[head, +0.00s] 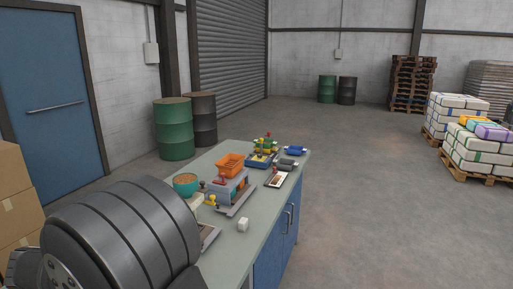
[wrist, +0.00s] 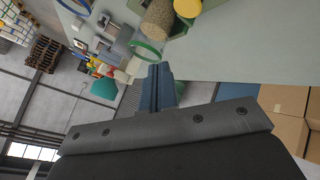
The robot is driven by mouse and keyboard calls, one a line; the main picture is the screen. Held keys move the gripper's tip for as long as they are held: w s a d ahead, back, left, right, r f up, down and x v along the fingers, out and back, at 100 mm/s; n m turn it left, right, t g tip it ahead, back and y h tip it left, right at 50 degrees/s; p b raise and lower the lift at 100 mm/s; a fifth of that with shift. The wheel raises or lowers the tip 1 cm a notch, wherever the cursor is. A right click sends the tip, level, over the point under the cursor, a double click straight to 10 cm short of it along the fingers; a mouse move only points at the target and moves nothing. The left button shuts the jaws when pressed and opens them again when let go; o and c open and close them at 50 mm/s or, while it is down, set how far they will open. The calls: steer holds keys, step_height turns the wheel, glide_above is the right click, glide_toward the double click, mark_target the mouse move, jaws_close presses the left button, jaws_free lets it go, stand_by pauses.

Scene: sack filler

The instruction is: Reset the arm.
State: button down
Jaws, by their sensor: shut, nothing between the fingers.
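My gripper (wrist: 162,82) shows in the wrist view, its dark blue fingers closed together with nothing between them. The fingertips are near a green-rimmed ring (wrist: 147,47) and a speckled brown cylinder (wrist: 157,20); I cannot tell whether they touch. In the head view my own dark arm link fills the lower left, and the gripper is hidden from that view.
Cardboard boxes (head: 16,205) stand at left. Open floor lies right of the bench.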

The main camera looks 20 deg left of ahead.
step_height(320, 180, down, 4)
steer(key=shift+d+r, duration=0.1)
steer(key=shift+r, duration=0.1)
step_height(320, 180, up, 7)
step_height(320, 180, down, 5)
steer(key=shift+r, duration=0.1)
